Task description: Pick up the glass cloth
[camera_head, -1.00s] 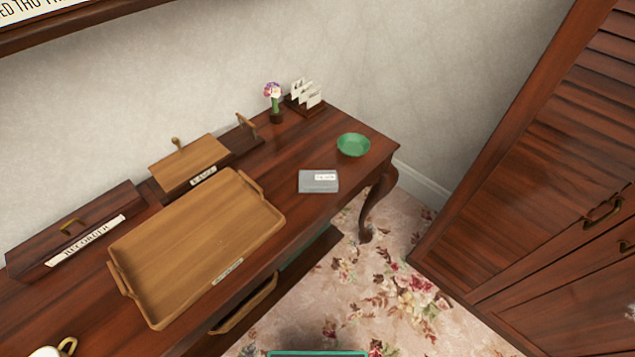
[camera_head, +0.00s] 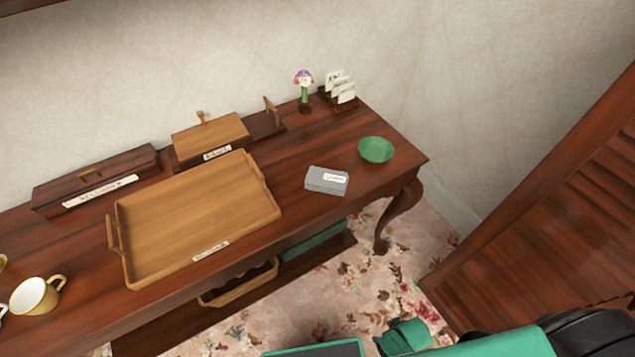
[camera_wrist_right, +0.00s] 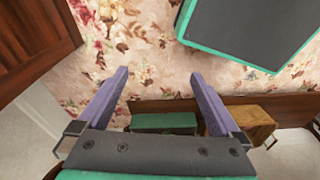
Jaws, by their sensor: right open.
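A small flat grey block-like item (camera_head: 322,184) with a white label lies on the desk, left of the green bowl. It may be the folded glass cloth; I cannot read its label clearly. My right gripper (camera_wrist_right: 159,74) is open, with two purple fingers spread apart and nothing between them. It is above the flowered carpet, pointing at the floor, apart from the grey item. The grey item is not seen in the right wrist view. My left gripper is not in view.
A wooden tray (camera_head: 128,234), green bowl (camera_head: 376,150), flower vase (camera_head: 305,105), letter rack (camera_head: 340,101) and yellow-white cup (camera_head: 34,297) stand on the dark desk (camera_head: 300,215). A low shelf holds a green item (camera_wrist_right: 165,121) and wooden basket (camera_wrist_right: 243,121). A louvred cabinet (camera_head: 540,235) stands right.

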